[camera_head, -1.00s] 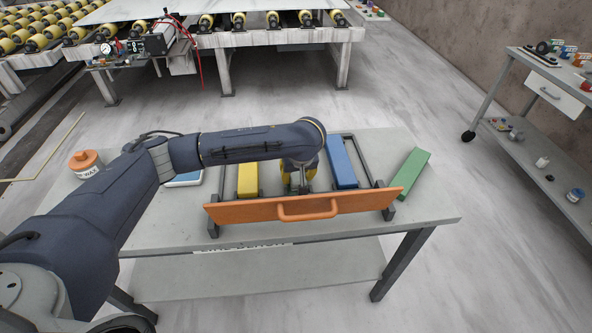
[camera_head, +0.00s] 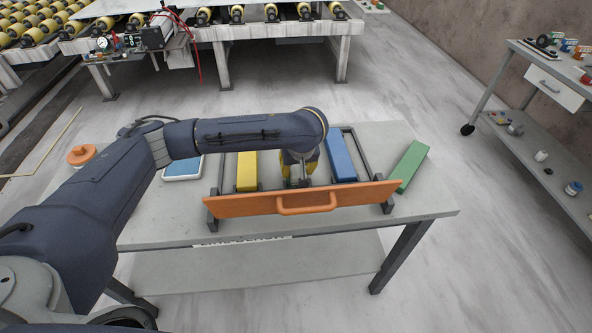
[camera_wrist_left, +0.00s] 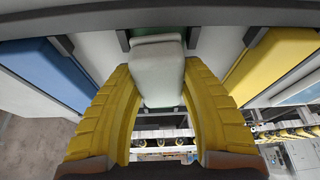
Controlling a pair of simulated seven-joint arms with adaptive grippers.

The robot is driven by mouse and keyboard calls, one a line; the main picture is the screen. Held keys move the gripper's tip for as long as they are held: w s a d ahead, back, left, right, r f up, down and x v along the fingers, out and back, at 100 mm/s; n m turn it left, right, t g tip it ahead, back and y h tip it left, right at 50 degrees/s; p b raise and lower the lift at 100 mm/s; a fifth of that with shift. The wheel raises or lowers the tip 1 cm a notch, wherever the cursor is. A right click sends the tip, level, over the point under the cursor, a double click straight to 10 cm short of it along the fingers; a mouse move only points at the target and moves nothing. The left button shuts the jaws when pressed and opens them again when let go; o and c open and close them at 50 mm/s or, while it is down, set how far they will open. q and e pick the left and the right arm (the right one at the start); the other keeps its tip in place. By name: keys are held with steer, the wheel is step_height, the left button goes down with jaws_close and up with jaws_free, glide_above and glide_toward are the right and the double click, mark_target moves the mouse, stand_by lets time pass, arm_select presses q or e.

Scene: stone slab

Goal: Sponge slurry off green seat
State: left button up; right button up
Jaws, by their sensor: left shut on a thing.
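My left gripper (camera_head: 302,180) is over the rack between the yellow block and the blue block, behind the orange front board. In the left wrist view its yellow fingers (camera_wrist_left: 160,110) are closed on the sides of a pale, whitish block (camera_wrist_left: 158,70), which looks like the sponge. A strip of green (camera_wrist_left: 172,28), probably the green seat, shows just past the block's far end. Whether they touch cannot be told, and no slurry can be made out. The green block (camera_head: 412,167) lies slanted on the bench, right of the rack. My right gripper is not in view.
The orange board (camera_head: 240,205) with its handle spans the rack's front. The yellow block (camera_head: 247,171) and blue block (camera_head: 340,158) flank the gripper. A blue-rimmed tray (camera_head: 182,178) and an orange-lidded jar (camera_head: 81,155) stand left. The bench's right front (camera_head: 425,203) is clear.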

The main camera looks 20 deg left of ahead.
arm_select(q)
steer(key=shift+w+a+r, duration=0.1)
steer(key=shift+w+r, duration=0.05)
steer(key=shift+r, duration=1.75)
steer(key=shift+r, duration=1.55)
